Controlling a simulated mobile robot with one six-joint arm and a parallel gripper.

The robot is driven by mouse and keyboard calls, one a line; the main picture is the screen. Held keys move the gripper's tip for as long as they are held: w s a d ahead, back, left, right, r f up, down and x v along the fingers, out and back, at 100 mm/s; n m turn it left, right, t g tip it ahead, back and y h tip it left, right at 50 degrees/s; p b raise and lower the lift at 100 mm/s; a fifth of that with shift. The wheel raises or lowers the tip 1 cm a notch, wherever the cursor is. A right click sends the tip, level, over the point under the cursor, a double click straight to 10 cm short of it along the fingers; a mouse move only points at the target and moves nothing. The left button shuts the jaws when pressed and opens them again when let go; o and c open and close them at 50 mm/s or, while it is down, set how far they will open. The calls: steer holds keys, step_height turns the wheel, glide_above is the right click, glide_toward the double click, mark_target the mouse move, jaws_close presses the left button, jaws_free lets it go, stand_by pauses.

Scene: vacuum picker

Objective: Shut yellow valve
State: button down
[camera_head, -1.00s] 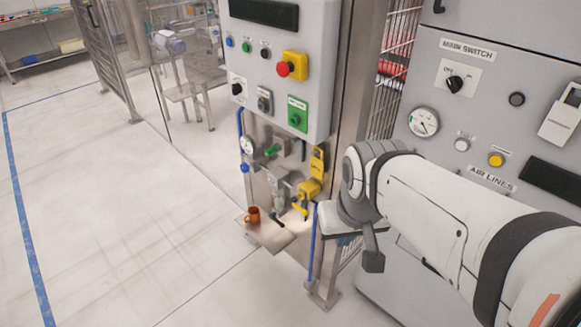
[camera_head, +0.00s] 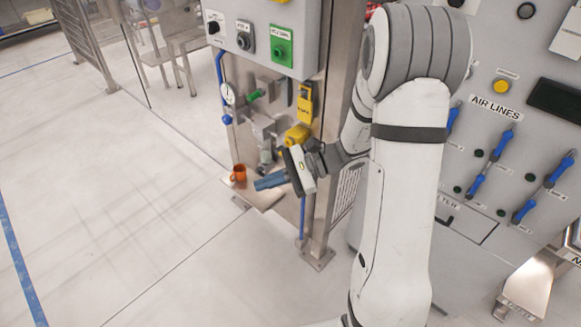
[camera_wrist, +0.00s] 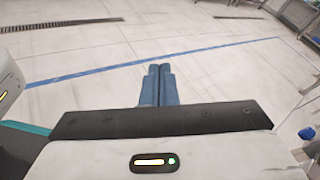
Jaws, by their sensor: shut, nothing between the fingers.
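The yellow valve (camera_head: 298,135) is on the steel panel below the grey control box in the head view. A yellow tag-like piece (camera_head: 305,103) sits just above it. My gripper (camera_head: 258,184) is in front of and below the valve, apart from it, with its blue fingers pointing left. My wrist hides the lower part of the valve. In the wrist view the gripper (camera_wrist: 159,68) has its blue fingers together with nothing between them. The valve does not show in the wrist view, which looks over open floor.
An orange cup (camera_head: 238,173) stands on a small steel shelf (camera_head: 232,184) close to my fingertips. A gauge (camera_head: 228,94) and a green-handled valve (camera_head: 256,94) are on the panel to the left. Blue-handled air-line valves (camera_head: 502,146) are at right.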

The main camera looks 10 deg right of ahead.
steer(key=w+d+f+m+t+h+b, duration=0.1)
steer(key=w+d+f+m+t, duration=0.3)
steer(key=f, duration=0.4)
steer(key=w+d+f+m+t+h+b, duration=0.1)
steer(key=w+d+f+m+t+b, duration=0.3)
steer(key=w+d+f+m+t, duration=0.1)
steer(key=w+d+f+m+t+h+b, duration=0.1)
steer(key=w+d+f+m+t+b, duration=0.1)
steer(key=w+d+f+m+t, duration=0.3)
step_height(320, 180, down, 8)
steer(key=d+m+t, duration=0.1)
steer(key=m+t, duration=0.2)
steer(key=m, duration=0.1)
steer(key=shift+d+t, duration=0.3)
steer(key=shift+d, duration=0.05)
steer(key=shift+a+r, duration=0.1)
steer(key=w+a+r, duration=0.4)
steer(key=w+r, duration=0.2)
steer(key=w, duration=0.2)
steer(key=shift+w+a+r+b, duration=0.15)
steer(key=shift+w+a+b, duration=0.1)
steer(key=shift+a+b, duration=0.05)
